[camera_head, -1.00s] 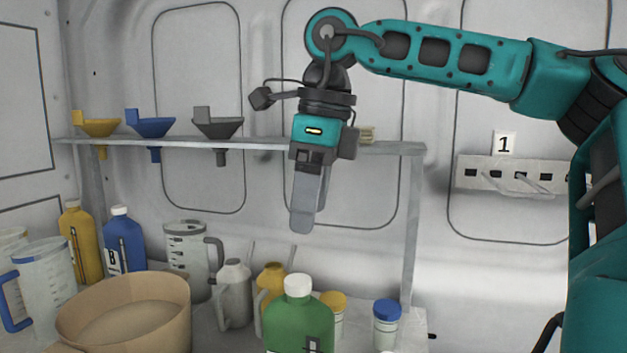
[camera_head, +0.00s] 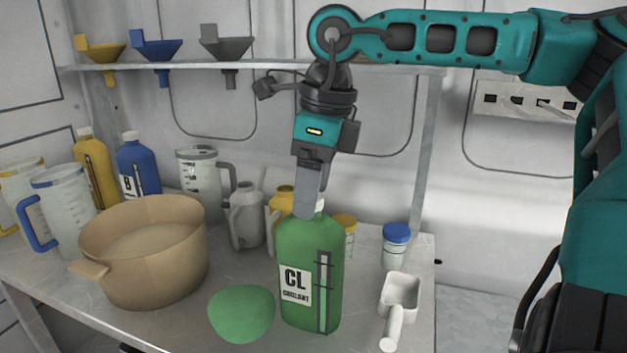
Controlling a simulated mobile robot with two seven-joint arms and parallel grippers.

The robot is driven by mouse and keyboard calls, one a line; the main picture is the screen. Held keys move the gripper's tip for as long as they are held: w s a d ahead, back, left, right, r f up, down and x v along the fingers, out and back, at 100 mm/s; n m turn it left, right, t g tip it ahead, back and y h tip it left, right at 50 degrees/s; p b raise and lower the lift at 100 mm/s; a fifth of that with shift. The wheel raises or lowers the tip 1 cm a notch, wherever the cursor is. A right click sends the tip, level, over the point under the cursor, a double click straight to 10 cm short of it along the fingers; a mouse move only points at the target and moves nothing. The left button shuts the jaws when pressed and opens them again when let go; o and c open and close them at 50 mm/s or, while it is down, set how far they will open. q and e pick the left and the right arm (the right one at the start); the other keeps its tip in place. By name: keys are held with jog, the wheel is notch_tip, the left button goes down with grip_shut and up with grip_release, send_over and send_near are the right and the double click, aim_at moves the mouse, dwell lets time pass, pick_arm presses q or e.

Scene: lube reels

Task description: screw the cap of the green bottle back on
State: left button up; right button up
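The green bottle (camera_head: 300,245), labelled CL coolant, stands upright near the front of the worktop. A white piece, apparently its cap (camera_head: 320,205), shows at the neck, mostly hidden by my gripper. Whether it is seated or loose cannot be told. My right gripper (camera_head: 306,212) points down at the bottle's top, its fingers overlapping the neck and cap in the picture. My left gripper is out of view.
Left of the bottle lie a flat green patch (camera_head: 241,314) and a tan pot (camera_head: 150,275). A white handled scoop (camera_head: 400,292) and a blue-lidded jar (camera_head: 396,250) stand to the right. Jugs, cans and bottles crowd behind. A shelf (camera_head: 265,68) with funnels runs above.

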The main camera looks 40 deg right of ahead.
jog(key=c, duration=1)
jog(key=shift+f+m+b, duration=0.15)
jog(key=shift+m+b, duration=0.65)
jog(key=shift+m, duration=0.1)
jog(key=shift+m+h+b, duration=0.3)
jog(key=shift+m+b, duration=0.3)
jog(key=shift+m, duration=0.5)
jog(key=shift+a+m, duration=0.1)
jog(key=shift+m, duration=0.5)
